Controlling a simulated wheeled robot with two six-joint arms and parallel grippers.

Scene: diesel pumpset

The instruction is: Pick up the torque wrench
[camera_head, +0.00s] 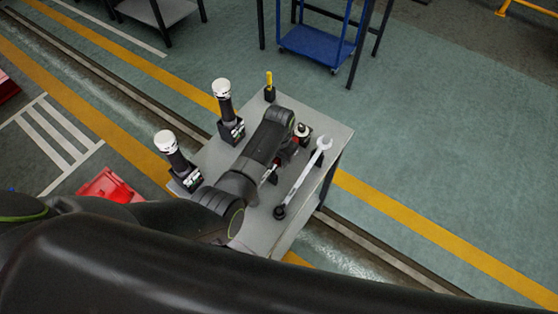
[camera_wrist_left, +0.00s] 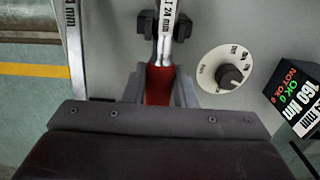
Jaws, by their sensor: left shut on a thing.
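The torque wrench, a silver-shafted tool with a red grip (camera_wrist_left: 158,86) and a "24 mm" marking, shows in the left wrist view. My left gripper (camera_wrist_left: 160,76) is shut on the red grip. The shaft passes between the prongs of a black cradle (camera_wrist_left: 147,24); I cannot tell whether it rests there or is just above. In the head view my left gripper (camera_head: 271,173) is low over the grey table (camera_head: 322,171), and my arm hides most of the wrench. My right gripper is not in view.
A silver spanner (camera_head: 303,180) lies on black supports to the right. A white dial with a dark knob (camera_wrist_left: 228,71) is close to the wrench. Two white-topped black devices (camera_head: 222,90) (camera_head: 166,143) stand left of my arm. A yellow-topped tool (camera_head: 269,80) stands at the far corner.

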